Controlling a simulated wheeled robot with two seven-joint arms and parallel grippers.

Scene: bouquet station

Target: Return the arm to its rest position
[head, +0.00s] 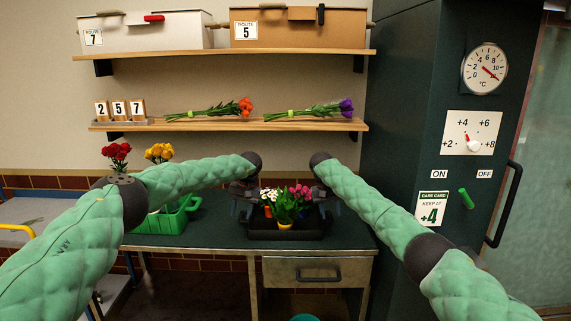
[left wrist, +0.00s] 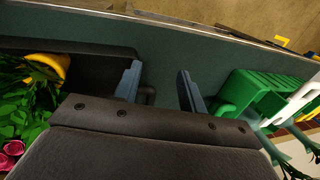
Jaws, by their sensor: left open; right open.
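My left gripper (head: 243,203) is at the left end of a black tray (head: 288,236) on the dark counter. In the left wrist view, its two fingers (left wrist: 158,88) are apart with nothing between them. One finger is close to a tray handle; I cannot tell whether they touch. My right gripper (head: 323,198) is at the tray's right end, partly hidden by its own arm. The tray rests on the counter and holds white flowers (head: 268,195), pink flowers (head: 299,191) and a yellow pot (head: 285,226). Both arms reach forward over the counter.
A green crate (head: 162,224) stands left of the tray, with red flowers (head: 116,152) and yellow flowers (head: 159,152) behind my left arm. A shelf (head: 230,125) with two bouquets is above. A dark cabinet (head: 405,105) stands at the right. A drawer (head: 318,272) is below.

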